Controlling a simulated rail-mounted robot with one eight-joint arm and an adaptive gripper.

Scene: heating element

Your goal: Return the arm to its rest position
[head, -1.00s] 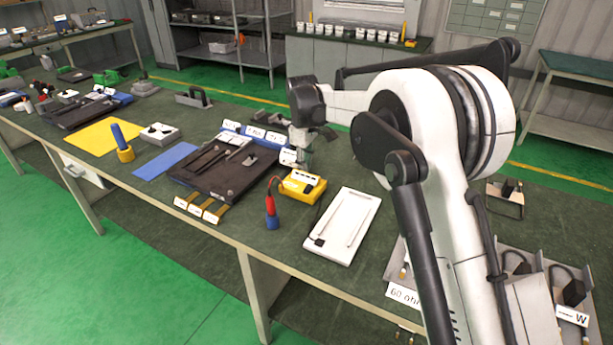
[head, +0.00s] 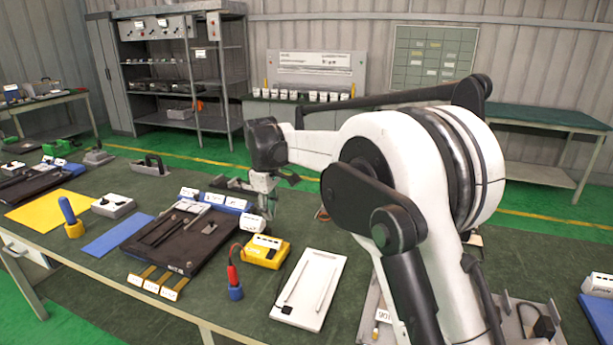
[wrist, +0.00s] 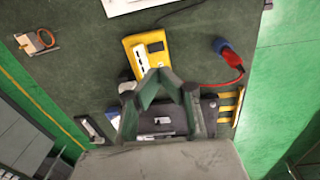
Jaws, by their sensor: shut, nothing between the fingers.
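My gripper (head: 268,212) hangs from the white and black arm, above the far side of the workbench (head: 225,300). In the wrist view its two dark fingers (wrist: 161,72) meet at the tips, shut with nothing between them. A yellow meter box (head: 265,252) lies below and on the near side of the gripper. The box also shows in the wrist view (wrist: 146,55), just beyond the fingertips. The gripper appears apart from everything on the bench. The fingers partly hide a black tray in the wrist view.
The black tray (head: 160,262) with parts lies left of the meter box. A red and blue probe (head: 235,285) stands in front. A white board (head: 309,290) lies to the right. Metal trays (head: 373,312) are beside my arm. Shelving (head: 215,90) stands behind.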

